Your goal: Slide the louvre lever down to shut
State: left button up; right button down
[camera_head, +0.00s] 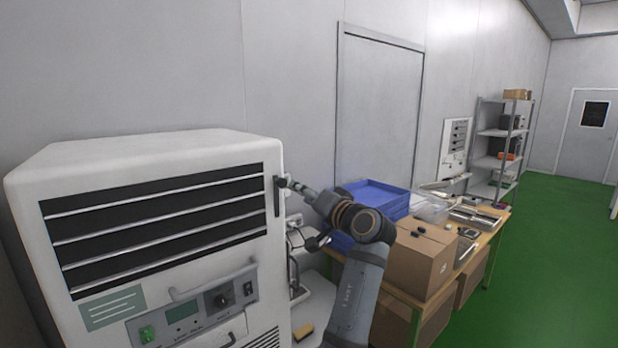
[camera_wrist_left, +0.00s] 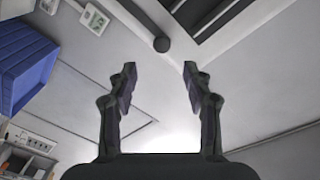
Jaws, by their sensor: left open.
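The white cabinet (camera_head: 150,160) stands at the left in the head view, with dark louvre slats (camera_head: 160,222) across its front. A narrow dark upright slot (camera_head: 277,200) runs beside the slats' right end. In the left wrist view the round dark lever knob (camera_wrist_left: 161,44) shows just beyond my fingertips, centred between them. My left gripper (camera_wrist_left: 160,70) is open and empty, with a finger on each side. In the head view my left gripper (camera_head: 286,183) is small and close to the slot's upper part; whether it touches the knob cannot be told. My right gripper is not in view.
A control panel (camera_head: 195,310) is below the slats. Right of my arm a wooden table carries blue crates (camera_head: 378,195) and a cardboard box (camera_head: 424,255). A metal shelf (camera_head: 497,133) stands farther back. Green floor (camera_head: 560,260) is open at the right.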

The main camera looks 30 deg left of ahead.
aim_at(283, 184)
pick_arm(q)
jog(key=p+x, duration=0.3)
jog(key=x, duration=0.2)
jog(key=p+x, duration=0.3)
jog(key=x, duration=0.2)
jog(key=shift+s+r, duration=0.2)
jog(key=shift+s, duration=0.05)
jog(key=shift+w+a+f, duration=0.15)
jog(key=shift+a, duration=0.3)
jog(key=shift+d, duration=0.1)
jog(key=shift+c, duration=0.4)
grip_shut()
